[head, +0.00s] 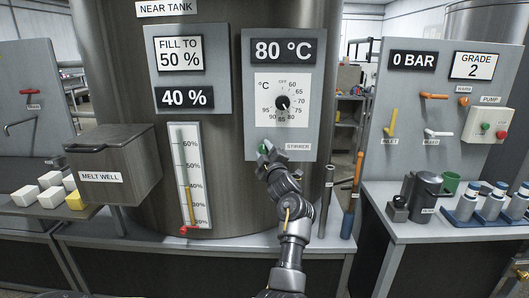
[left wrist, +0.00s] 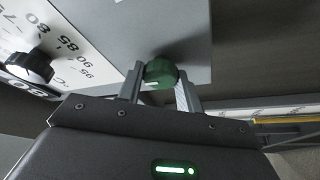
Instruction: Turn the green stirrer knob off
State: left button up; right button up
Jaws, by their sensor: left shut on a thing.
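The green stirrer knob (head: 263,148) sits on the lower left of the grey temperature panel (head: 250,92), left of the STIRRER label (head: 298,146). In the head view my left gripper (head: 265,151) covers most of it. In the left wrist view the green knob (left wrist: 161,73) is between the two fingers of my left gripper (left wrist: 160,88), which is shut on it. A short pale mark shows on the knob's lower left.
A black temperature dial (head: 282,102) is above the knob on the same panel; it also shows in the left wrist view (left wrist: 32,66). The level gauge (head: 189,177) is at left. Grey and orange-blue rods (head: 351,198) stand right of my left arm.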

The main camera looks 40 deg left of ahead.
pick_arm(q)
jog(key=o, duration=1)
jog(key=shift+s+d+f, duration=0.1)
jog(key=shift+d, duration=0.05)
jog(key=b+v, duration=0.1)
jog(key=v, duration=0.6)
pick_arm(e)
jog(key=w, duration=0.1)
jog(key=w+a+r, duration=0.1)
jog(key=shift+w+a, duration=0.3)
jog(key=shift+w, duration=0.1)
